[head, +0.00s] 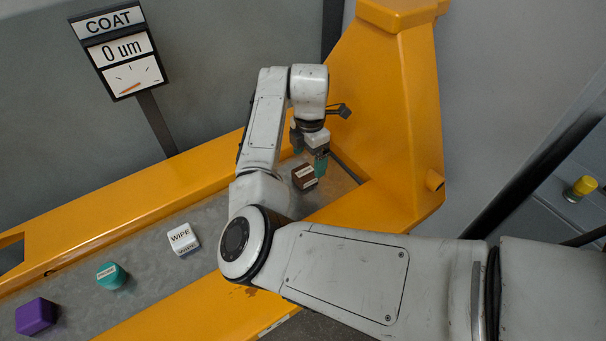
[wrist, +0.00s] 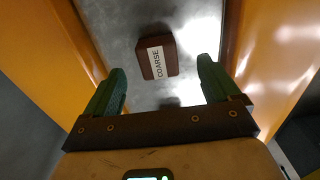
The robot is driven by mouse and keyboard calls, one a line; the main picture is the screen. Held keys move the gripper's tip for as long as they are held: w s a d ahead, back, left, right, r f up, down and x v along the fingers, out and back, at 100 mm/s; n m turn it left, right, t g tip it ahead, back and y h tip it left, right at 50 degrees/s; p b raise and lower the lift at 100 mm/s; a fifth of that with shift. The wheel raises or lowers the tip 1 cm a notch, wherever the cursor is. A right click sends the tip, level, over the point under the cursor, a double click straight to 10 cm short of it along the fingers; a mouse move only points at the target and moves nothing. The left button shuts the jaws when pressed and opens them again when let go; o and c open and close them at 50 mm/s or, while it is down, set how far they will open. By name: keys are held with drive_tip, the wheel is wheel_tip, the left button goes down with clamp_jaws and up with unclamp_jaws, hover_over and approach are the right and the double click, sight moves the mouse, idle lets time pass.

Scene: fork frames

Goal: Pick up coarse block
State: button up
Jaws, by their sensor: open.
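The coarse block (head: 304,178) is a small brown block with a white label. It sits on the grey metal bed between the yellow rails, near the yellow column. In the wrist view the block (wrist: 157,58) shows its COARSE label and lies ahead of the fingertips, roughly between their lines. My gripper (head: 311,160) is just above and beside the block in the head view. Its two green fingers (wrist: 158,75) are apart with nothing between them, and I see no contact with the block.
A white WIPE block (head: 183,239), a teal piece (head: 111,275) and a purple block (head: 36,316) stand along the bed (head: 145,260) to the left. Yellow rails (head: 130,205) border the bed. A COAT gauge (head: 120,50) reading 0 um stands behind. The yellow column (head: 390,110) rises close to my gripper.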

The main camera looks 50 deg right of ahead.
sight(305, 172)
drive_tip(key=shift+f, duration=0.85)
drive_tip(key=f, duration=0.2)
drive_tip(key=a+f, duration=0.1)
drive_tip(key=f, duration=0.1)
drive_tip(key=shift+w, duration=0.35)
drive_tip(key=shift+d+f, duration=0.1)
drive_tip(key=shift+f, duration=0.55)
drive_tip(key=c, duration=1.1)
